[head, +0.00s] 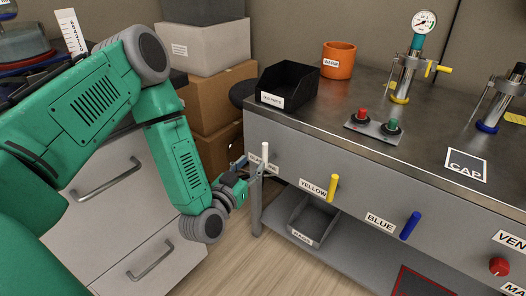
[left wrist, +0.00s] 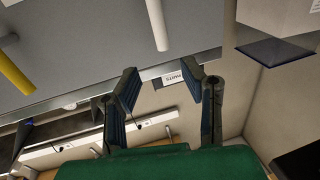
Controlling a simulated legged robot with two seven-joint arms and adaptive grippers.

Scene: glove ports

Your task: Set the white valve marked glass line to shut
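The white valve handle (head: 265,152) stands upright on the front panel of the bench, near its left end. Its label (head: 257,163) is partly hidden behind my left gripper, so I cannot read it all. My left gripper (head: 256,170) is just below and in front of the handle. In the left wrist view the white handle (left wrist: 157,25) comes down from the top edge, beyond the fingertips. The left gripper (left wrist: 163,82) is open there, with nothing between its fingers. My right gripper is in neither view.
A yellow handle (head: 333,187) and a blue handle (head: 410,225) sit to the right on the same panel, with a red knob (head: 499,266) farther along. A grey bin (head: 314,222) is on the shelf below. Stacked boxes (head: 208,95) stand behind my arm.

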